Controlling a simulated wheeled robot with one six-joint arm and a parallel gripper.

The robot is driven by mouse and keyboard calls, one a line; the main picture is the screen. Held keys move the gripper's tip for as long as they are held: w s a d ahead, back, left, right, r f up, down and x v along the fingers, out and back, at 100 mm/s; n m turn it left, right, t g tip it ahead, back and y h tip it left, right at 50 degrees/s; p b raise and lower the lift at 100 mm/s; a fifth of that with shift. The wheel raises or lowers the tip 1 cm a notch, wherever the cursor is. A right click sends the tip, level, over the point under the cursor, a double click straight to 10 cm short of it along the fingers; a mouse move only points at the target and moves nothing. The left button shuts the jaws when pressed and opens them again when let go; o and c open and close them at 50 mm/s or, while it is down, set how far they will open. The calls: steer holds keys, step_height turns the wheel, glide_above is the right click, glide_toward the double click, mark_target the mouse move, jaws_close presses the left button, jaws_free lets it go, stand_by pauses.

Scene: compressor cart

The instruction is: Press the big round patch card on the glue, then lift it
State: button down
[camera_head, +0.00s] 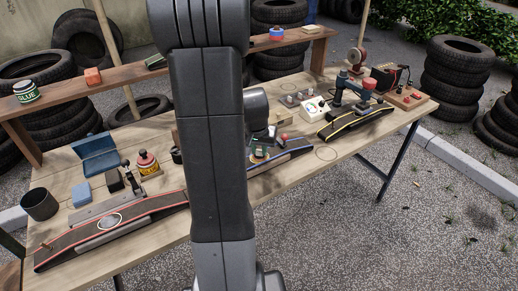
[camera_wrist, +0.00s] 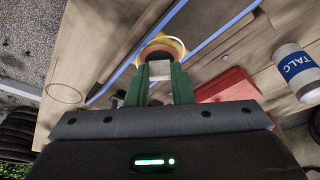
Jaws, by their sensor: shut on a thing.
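The round patch card (camera_wrist: 172,43) has a yellowish rim and a reddish middle. It shows beyond my fingertips in the wrist view, over the dark, blue-edged strip (camera_wrist: 213,42). My gripper (camera_wrist: 162,82) has green fingers shut on the card's pale block-like grip. In the head view my gripper (camera_head: 264,142) is low over the blue-edged strip (camera_head: 290,151), partly behind my arm. The card's underside and any glue below it are hidden. I cannot tell whether the card touches the strip.
A red-edged strip with a white oval (camera_head: 108,221) lies left. A yellow-edged strip (camera_head: 355,124) lies right, with a clamp-like tool over it. A TALC can (camera_wrist: 296,70) and red box (camera_wrist: 228,86) are near my gripper.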

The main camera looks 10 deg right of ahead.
steer(key=shift+f+b, duration=0.3)
stand_by(0.6)
steer(key=shift+r, duration=0.15)
stand_by(0.5)
step_height(320, 180, up, 8)
steer(key=p, duration=0.5)
steer(key=shift+p, duration=0.35)
stand_by(0.3)
stand_by(0.6)
